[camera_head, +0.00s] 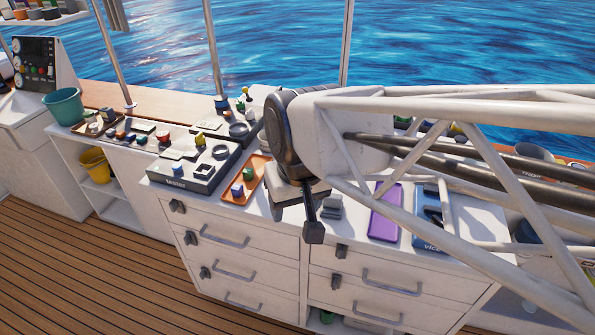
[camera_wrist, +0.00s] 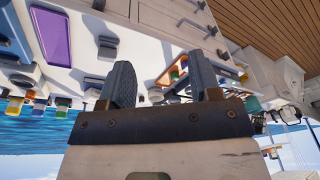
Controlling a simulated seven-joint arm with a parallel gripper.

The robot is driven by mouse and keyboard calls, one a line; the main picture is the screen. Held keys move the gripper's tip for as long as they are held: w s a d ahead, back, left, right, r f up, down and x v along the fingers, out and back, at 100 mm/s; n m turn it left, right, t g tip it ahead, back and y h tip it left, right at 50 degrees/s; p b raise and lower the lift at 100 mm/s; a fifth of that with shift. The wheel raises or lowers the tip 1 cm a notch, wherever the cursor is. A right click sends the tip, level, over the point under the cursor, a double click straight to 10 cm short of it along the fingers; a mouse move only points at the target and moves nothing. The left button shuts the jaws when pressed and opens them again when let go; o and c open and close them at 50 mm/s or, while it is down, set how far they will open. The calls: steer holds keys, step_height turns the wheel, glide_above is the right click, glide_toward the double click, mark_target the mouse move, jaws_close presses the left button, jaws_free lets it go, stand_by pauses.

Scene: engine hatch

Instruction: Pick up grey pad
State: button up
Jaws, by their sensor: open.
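A small grey stepped block (camera_head: 331,207), which looks like the grey pad, sits on the white counter just left of the purple tray. It also shows in the wrist view (camera_wrist: 107,46), to the left of the left finger. I cannot tell for certain that it is the pad. My gripper (camera_head: 313,230) is over the counter's front edge, just left of the grey block in the head view. In the wrist view my gripper (camera_wrist: 164,76) is open, with both dark fingers apart and nothing held between them. It appears apart from the block.
The purple tray (camera_head: 386,212) lies right of the block, with a blue case (camera_head: 430,225) beyond it. An orange tray (camera_head: 258,170) with small coloured blocks and a dark labelled box (camera_head: 190,172) are to the left. Drawers with handles (camera_head: 224,237) face the front below the counter.

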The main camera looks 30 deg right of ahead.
steer(key=w+d+f+m+g+y, duration=0.2)
steer(key=w+d+f+m+y, duration=0.2)
steer(key=f+m, duration=0.25)
steer(key=m+t+y, duration=0.4)
steer(key=m+y, duration=0.2)
steer(key=m, duration=0.6)
glide_above(339, 196)
steer(key=s+a, duration=0.3)
step_height(339, 196, down, 7)
steer(key=d+f+m+t, duration=0.1)
steer(key=d, duration=0.1)
steer(key=d+m+t, duration=0.1)
steer(key=d+m, duration=0.1)
steer(key=d+f+m+t, duration=0.1)
steer(key=d+m, duration=0.1)
steer(key=shift+s+f+t, duration=0.15)
steer(key=shift+f+t, duration=0.15)
steer(key=shift+f, duration=0.05)
steer(key=shift+s+d+f+m+t, duration=0.1)
steer(key=shift+d+f+m+t, duration=0.1)
steer(key=shift+d+m, duration=0.15)
steer(key=shift+d+f+m+t, duration=0.1)
steer(key=shift+d+m+t, duration=0.1)
steer(key=shift+d, duration=0.25)
steer(key=shift+a, duration=0.1)
steer(key=shift+x, duration=1.25)
steer(key=shift+x, duration=2.6)
